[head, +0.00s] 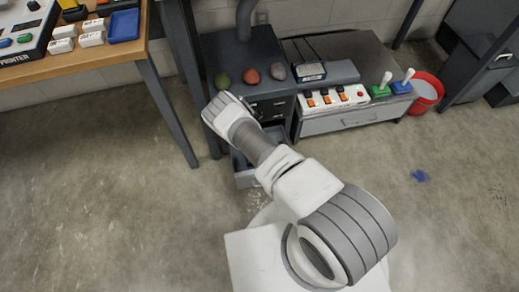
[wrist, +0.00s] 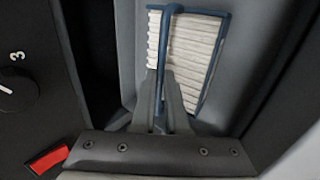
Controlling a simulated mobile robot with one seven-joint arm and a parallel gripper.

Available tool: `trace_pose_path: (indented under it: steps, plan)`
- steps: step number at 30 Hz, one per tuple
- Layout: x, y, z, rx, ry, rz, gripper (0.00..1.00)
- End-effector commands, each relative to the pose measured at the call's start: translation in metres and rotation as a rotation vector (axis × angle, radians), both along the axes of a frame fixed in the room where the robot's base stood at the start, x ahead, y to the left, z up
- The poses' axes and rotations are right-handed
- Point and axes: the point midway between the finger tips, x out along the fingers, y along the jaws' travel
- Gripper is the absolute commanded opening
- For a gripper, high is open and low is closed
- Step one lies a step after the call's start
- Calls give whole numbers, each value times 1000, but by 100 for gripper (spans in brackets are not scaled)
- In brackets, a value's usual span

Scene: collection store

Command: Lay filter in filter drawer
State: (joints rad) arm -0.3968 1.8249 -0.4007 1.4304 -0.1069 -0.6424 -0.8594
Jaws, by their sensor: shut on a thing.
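The filter (wrist: 205,45) has white pleats and a blue frame with a blue bar across it. My gripper (wrist: 163,75) is shut on that bar in the wrist view. The filter sits between the grey walls of the filter drawer (wrist: 126,45), slightly tilted in the picture; I cannot tell whether it touches the drawer floor. In the head view the pulled-out drawer (head: 246,179) shows low at the front of the dark cabinet, partly behind my arm. My gripper and the filter are hidden there.
A dark panel with a dial (wrist: 18,88) and a red part (wrist: 47,160) lies close left of the drawer. The dark cabinet (head: 240,55) carries three rounded lumps. A table (head: 80,60) stands left.

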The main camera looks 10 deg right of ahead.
Motion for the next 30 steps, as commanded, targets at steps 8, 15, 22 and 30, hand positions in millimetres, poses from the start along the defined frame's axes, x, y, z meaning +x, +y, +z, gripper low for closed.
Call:
trace_pose_path:
  steps: [8, 15, 22, 30]
  plan:
    - [1, 0, -2, 0, -2, 0, 0]
    - [1, 0, -4, 0, -1, 0, 37]
    - [1, 0, -4, 0, -1, 0, 41]
    - [-5, 0, 11, 0, 0, 0, 41]
